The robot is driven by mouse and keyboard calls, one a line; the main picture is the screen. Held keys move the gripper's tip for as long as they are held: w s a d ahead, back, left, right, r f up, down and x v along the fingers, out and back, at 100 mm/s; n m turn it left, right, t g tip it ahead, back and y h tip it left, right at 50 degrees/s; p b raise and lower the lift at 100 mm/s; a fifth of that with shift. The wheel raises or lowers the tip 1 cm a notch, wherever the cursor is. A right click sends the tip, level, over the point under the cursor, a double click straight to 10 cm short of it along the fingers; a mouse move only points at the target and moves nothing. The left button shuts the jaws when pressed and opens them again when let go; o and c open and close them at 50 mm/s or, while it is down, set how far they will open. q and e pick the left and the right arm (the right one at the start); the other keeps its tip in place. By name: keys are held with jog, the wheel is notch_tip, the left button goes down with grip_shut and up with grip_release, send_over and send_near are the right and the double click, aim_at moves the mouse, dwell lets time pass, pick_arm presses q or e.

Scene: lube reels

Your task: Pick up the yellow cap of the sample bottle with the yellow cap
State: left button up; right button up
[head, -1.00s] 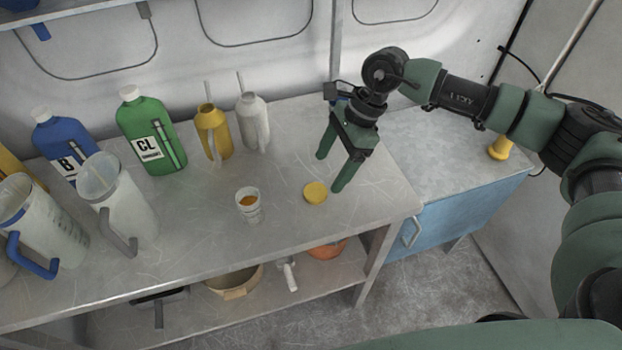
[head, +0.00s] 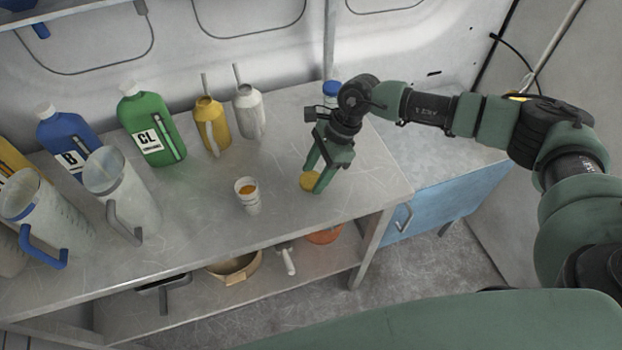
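The yellow cap (head: 309,181) is a flat round disc on the metal worktop. My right gripper (head: 313,180) points down at it with one finger on its far side and one on its near right side. The fingers look spread, and any contact with the cap is too small to tell. A small clear open cup-like bottle (head: 248,197) with orange-brown contents stands upright to the left of the cap. My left gripper is not in view.
A green bottle (head: 150,130), a blue bottle (head: 68,138), a yellow can (head: 211,125), a silver can (head: 249,113) and clear jugs (head: 125,195) stand left. A blue-capped bottle (head: 331,92) is behind my arm. The worktop's front centre is clear.

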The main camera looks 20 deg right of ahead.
aim_at(315, 178)
jog(key=shift+r, duration=0.15)
jog(key=shift+c, duration=0.4)
notch_tip(315, 178, up, 20)
jog(key=b, duration=0.5)
